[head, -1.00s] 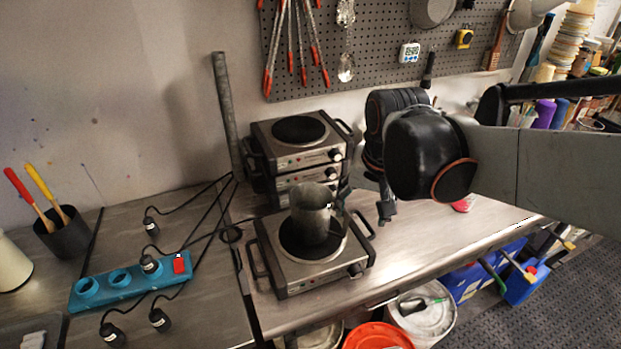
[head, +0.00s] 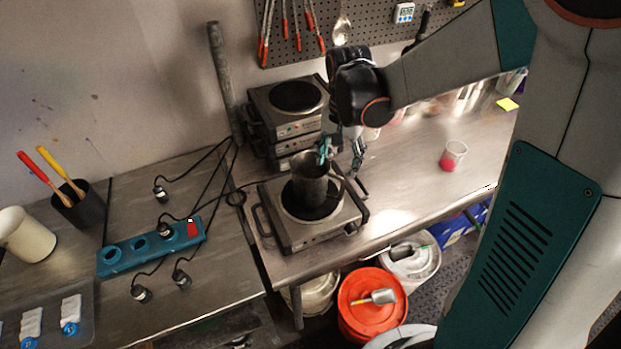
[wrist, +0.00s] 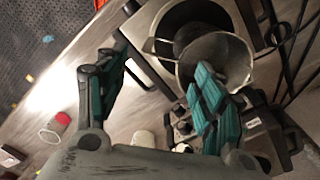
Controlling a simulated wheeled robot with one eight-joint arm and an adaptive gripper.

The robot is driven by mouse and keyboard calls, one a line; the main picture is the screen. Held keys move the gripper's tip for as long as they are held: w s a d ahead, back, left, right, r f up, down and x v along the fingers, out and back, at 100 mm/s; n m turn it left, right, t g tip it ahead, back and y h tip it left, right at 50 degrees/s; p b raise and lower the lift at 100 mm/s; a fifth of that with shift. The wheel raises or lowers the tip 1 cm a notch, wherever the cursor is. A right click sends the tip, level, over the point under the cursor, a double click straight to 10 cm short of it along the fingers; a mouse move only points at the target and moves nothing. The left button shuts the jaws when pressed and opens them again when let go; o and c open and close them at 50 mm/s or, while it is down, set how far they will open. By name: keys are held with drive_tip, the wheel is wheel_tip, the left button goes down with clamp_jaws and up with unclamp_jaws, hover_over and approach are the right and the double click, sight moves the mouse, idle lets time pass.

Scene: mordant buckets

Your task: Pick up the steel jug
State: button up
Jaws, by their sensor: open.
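The steel jug (head: 310,178) stands upright on the front hot plate (head: 283,222). In the wrist view I look down into the jug (wrist: 232,52), and its handle points left, between my two fingers. My gripper (head: 340,162) is open at the jug's right side in the head view. In the wrist view one teal fingertip of my gripper (wrist: 163,82) overlaps the jug's mouth and the other is beyond the handle, to the left. Whether either finger touches the jug I cannot tell.
Stacked hot plates (head: 290,104) stand close behind. A cup with pink contents (head: 453,155) is on the bench to the right. A blue power strip (head: 150,248) with black cables lies left. An orange bucket (head: 365,315) is below the bench's front edge.

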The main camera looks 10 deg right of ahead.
sight(337, 177)
drive_tip(key=shift+a+f+b, duration=0.1)
drive_tip(key=shift+f+b, duration=0.4)
drive_tip(key=shift+f, duration=3.35)
clamp_jaws()
